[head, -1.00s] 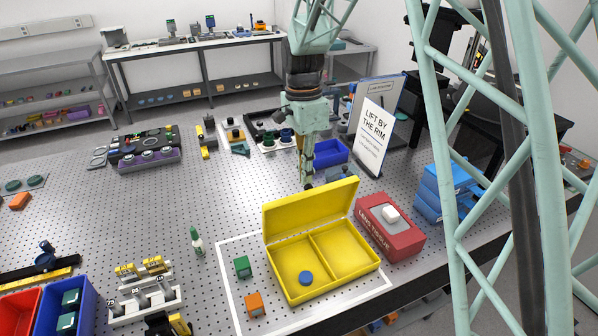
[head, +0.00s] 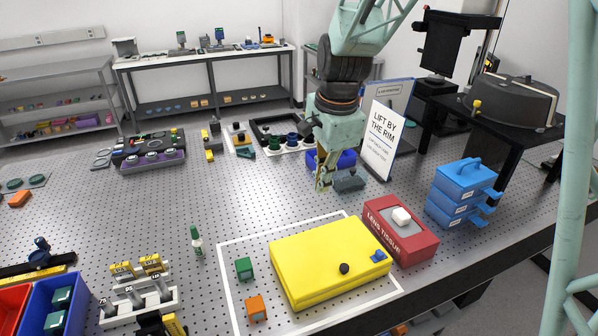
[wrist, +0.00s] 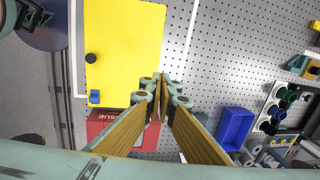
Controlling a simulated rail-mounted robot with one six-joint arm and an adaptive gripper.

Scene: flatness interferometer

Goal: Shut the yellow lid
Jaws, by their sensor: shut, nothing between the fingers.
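The yellow box lies inside a white outline on the perforated table, and its yellow lid (head: 325,255) is down flat over it. A dark round knob (head: 344,268) and a blue latch (head: 379,256) show on the lid's top. The lid also shows from above in the wrist view (wrist: 125,50). My gripper (head: 323,187) is shut and empty. It is behind the box in the head view, above the table and apart from the lid. In the wrist view its fingertips (wrist: 162,80) are together, to the right of the lid.
A red tissue box (head: 402,240) stands close to the right of the yellow box. A green cube (head: 244,268) and an orange cube (head: 257,307) lie to its left. A blue bin (head: 345,160) and a sign (head: 378,138) stand behind. Blue stacked cases (head: 462,190) are at right.

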